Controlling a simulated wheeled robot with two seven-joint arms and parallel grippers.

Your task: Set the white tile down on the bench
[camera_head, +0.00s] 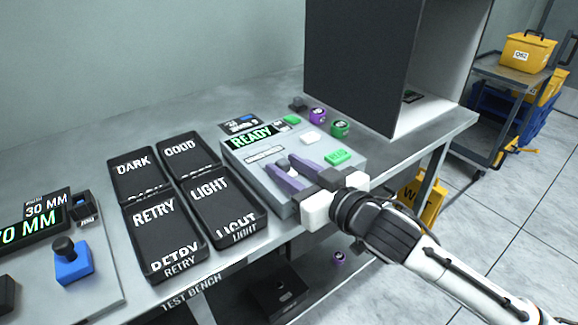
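A small white tile-like block (310,138) lies flat on top of the grey instrument (235,158), behind the gripper's fingers. I cannot tell for sure that it is the white tile. My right gripper (280,164) reaches in from the lower right over the instrument's top. Its two purple fingers are apart. A small pale and dark piece (287,169) shows between them, with no clear contact on both sides. The bench (262,94) is a grey surface under the instrument. My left gripper is not in view.
Black trays marked DARK (133,163), GOOD (180,147), RETRY (153,213) and LIGHT (208,188) stand left of the instrument. Green and purple round pieces (318,115) stand behind it, near a large dark-sided box (355,60). Bare bench lies behind the trays.

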